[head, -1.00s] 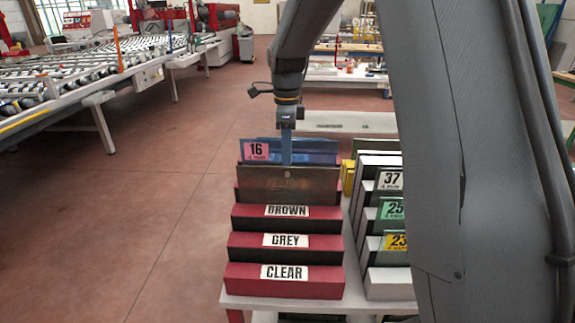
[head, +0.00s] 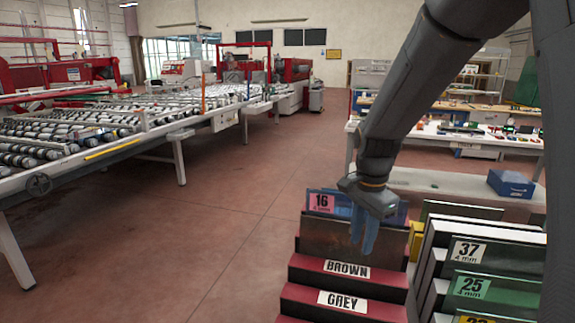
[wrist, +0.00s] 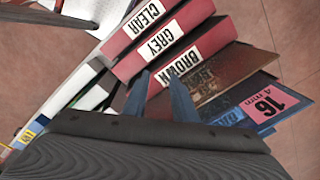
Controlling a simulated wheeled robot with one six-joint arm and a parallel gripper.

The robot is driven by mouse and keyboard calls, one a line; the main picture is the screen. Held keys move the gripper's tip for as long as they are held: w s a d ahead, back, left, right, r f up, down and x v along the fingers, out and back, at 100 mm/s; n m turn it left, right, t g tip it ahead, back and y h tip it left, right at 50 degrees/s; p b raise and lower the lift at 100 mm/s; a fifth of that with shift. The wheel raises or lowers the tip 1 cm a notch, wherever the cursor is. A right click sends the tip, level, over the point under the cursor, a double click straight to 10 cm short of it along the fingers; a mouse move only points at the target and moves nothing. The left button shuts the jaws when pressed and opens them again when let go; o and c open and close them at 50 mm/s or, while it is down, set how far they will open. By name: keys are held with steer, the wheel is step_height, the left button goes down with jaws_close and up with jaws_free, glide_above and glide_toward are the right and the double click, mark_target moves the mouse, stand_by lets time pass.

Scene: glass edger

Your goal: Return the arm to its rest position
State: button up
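My gripper (head: 365,240) hangs from my arm over the right part of the sample rack. In the head view its two blue fingers overlap the brown glass pane (head: 328,240) and the blue pane (head: 390,212) behind it. In the wrist view the fingers (wrist: 160,90) stand apart with nothing held between them. The brown pane (wrist: 222,82) and the blue pane tagged 16 (wrist: 245,108) show beside the fingers there. Whether a finger touches a pane I cannot tell.
Red steps labelled BROWN (head: 347,268) and GREY (head: 342,301) lie in front. A blue box (head: 511,184) sits on a bench behind. A roller table (head: 70,140) fills the left; red floor (head: 230,225) between is clear.

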steer(key=s+f+n, duration=0.2)
steer(key=s+n, duration=0.4)
steer(key=s, duration=0.1)
steer(key=s+f+n, duration=0.3)
steer(key=s+n, duration=0.4)
steer(key=s, duration=0.1)
steer(key=shift+s+f+t+b, duration=0.3)
steer(key=shift+b, duration=0.15)
steer(key=shift+d, duration=0.1)
